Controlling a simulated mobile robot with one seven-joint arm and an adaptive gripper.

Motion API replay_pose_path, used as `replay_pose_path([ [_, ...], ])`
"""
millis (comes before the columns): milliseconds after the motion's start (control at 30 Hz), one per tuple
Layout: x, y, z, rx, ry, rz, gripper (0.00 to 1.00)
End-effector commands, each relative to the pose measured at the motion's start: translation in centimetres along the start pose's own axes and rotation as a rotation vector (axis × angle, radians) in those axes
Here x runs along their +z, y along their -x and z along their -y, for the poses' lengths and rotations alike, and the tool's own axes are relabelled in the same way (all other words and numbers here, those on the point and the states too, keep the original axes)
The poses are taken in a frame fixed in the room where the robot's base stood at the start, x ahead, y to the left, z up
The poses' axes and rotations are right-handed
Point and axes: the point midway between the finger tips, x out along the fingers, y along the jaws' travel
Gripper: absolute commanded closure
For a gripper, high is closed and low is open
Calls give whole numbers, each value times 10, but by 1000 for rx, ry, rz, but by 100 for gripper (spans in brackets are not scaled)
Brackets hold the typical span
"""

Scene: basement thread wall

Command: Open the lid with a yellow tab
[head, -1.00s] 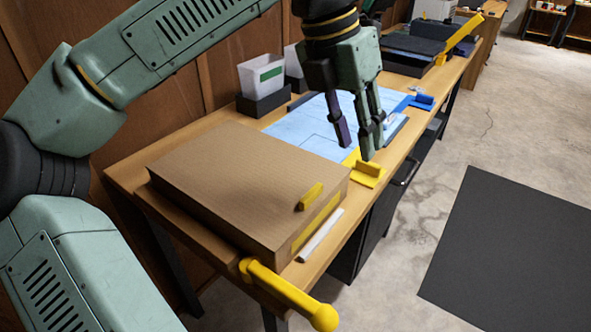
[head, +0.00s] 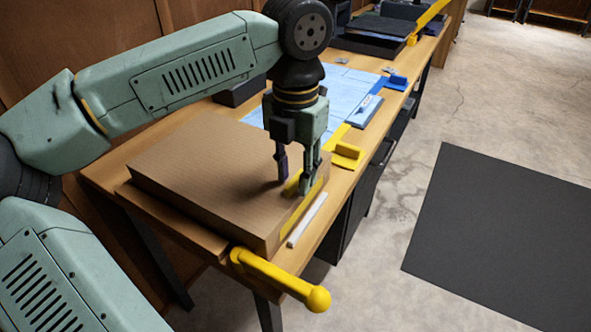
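A flat brown cardboard box lid (head: 195,160) lies on the near part of the workbench and looks closed. Its yellow tab (head: 292,186) sits on top near the right edge, partly hidden by my fingers. A yellow patch also shows on the box's right side. My gripper (head: 294,182) points down over the tab, with one finger on each side of it. The fingers are apart, and I cannot tell whether they touch the tab.
A yellow handle (head: 280,278) sticks out from the bench's near end. A white bar (head: 307,220) lies beside the box. A yellow block (head: 347,154), a blue sheet (head: 345,92) and dark trays (head: 375,37) are farther along the bench (head: 110,175).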

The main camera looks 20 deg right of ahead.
Motion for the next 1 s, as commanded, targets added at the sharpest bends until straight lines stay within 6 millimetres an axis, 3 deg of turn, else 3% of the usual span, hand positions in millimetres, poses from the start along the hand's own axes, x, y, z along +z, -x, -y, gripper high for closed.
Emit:
replay_pose_path([
  [333,0,-5,0,-1,0,1,70],
  [767,0,-4,0,-1,0,1,99],
  [1000,0,-4,0,-1,0,1,100],
])
